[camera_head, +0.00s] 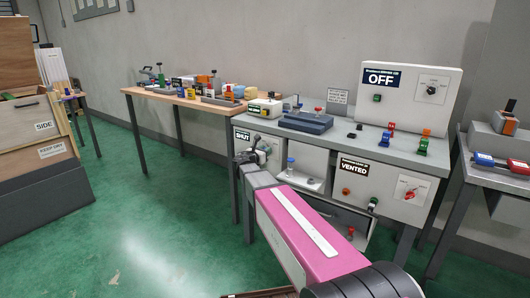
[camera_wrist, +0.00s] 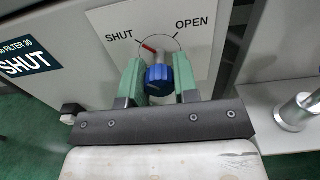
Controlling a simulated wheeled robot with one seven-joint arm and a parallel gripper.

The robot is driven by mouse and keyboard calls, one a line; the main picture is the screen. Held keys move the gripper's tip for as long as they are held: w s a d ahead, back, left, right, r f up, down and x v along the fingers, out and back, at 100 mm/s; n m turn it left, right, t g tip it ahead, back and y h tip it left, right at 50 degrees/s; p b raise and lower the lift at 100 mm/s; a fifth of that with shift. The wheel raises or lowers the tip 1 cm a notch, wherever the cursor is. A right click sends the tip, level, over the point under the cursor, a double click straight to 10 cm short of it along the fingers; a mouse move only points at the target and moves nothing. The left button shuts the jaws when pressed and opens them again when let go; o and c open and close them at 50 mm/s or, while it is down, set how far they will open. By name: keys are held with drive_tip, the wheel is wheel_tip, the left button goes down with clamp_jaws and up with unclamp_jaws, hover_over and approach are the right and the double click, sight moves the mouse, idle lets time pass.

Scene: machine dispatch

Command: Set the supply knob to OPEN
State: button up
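The supply knob (camera_wrist: 159,78) shows in the wrist view as a ribbed blue cap on a metal shaft, in front of a white dial plate (camera_wrist: 202,57). The plate is marked SHUT at left and OPEN at right. A red pointer (camera_wrist: 148,47) behind the cap points up-left, towards SHUT. The green fingers of my gripper (camera_wrist: 159,82) lie on both sides of the blue cap, with no clear gap seen. A dark sign (camera_wrist: 25,62) at left also reads SHUT. In the head view my gripper is at the SHUT panel (camera_head: 243,137), and my arm hides much of that panel.
A metal cylinder (camera_wrist: 297,112) stands right of the gripper. Open green floor (camera_head: 160,220) lies left.

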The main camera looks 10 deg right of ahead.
drive_tip(key=shift+m, duration=0.3)
drive_tip(key=m, duration=0.3)
drive_tip(key=shift+m, duration=0.3)
drive_tip(key=m, duration=0.4)
drive_tip(key=shift+m, duration=0.3)
drive_tip(key=m, duration=0.4)
drive_tip(key=shift+m, duration=2.6)
drive_tip(key=o, duration=0.9)
drive_tip(key=shift+o, duration=0.2)
